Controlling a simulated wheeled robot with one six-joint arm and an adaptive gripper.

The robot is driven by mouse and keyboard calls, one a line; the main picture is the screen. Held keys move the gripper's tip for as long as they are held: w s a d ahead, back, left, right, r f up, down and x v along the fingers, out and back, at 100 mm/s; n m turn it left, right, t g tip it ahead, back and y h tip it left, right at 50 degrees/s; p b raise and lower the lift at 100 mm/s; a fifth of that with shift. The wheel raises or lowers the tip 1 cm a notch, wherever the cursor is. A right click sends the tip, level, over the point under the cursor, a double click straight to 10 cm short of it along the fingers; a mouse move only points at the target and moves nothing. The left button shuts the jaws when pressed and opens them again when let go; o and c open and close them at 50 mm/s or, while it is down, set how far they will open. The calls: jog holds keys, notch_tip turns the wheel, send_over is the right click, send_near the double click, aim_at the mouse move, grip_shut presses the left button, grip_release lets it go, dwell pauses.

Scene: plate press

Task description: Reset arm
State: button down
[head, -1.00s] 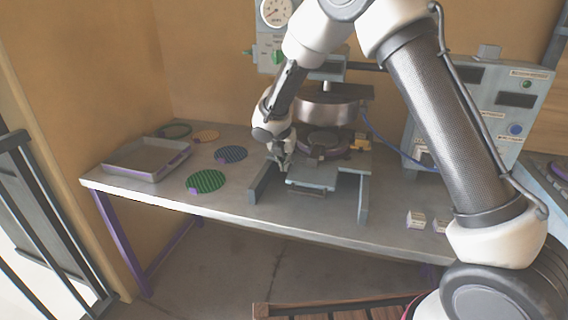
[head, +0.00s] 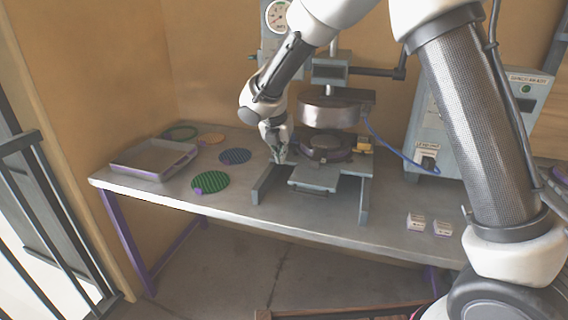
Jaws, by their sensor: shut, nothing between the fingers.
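My gripper (head: 281,158) is shut and empty. It hangs fingers down at the left side of the plate press (head: 329,110), close to the press's lower plate. I cannot tell whether it touches the press frame. The press's round upper plate is raised above a dark round lower plate (head: 326,148), with a gap between them. A grey sliding tray (head: 314,178) sticks out at the front between two frame legs. My arm reaches in from the upper right and hides part of the press's gauge column.
On the table (head: 240,213), left of the press, lie a green disc (head: 210,182), a blue disc (head: 235,156), an orange disc (head: 211,139) and a grey tray (head: 153,160). Small white blocks (head: 416,222) sit at the front right. A control box (head: 520,100) stands behind my arm.

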jog(key=s+d+m, duration=0.1)
jog(key=m, duration=0.1)
jog(key=s+d+m+g, duration=0.1)
jog(key=s+m, duration=0.1)
jog(key=m, duration=0.1)
jog(key=s+d+m, duration=0.1)
jog(key=m, duration=0.1)
jog(key=shift+s+f+g+h, duration=0.3)
jog(key=shift+s+h, duration=0.1)
jog(key=s+d+r+m, duration=0.5)
jog(key=s+d+m, duration=0.3)
jog(key=s+d, duration=0.1)
jog(key=s+d+r+m+t+y, duration=0.1)
jog(key=s+d+r+m, duration=0.4)
jog(key=s+d+m, duration=0.3)
jog(key=s+d+r+m+y, duration=0.1)
jog(key=s+d+r+m, duration=0.5)
jog(key=s+d+m, duration=0.3)
jog(key=s+d, duration=0.3)
jog(key=d, duration=0.1)
jog(key=shift+t, duration=0.4)
jog(key=shift+d, duration=0.15)
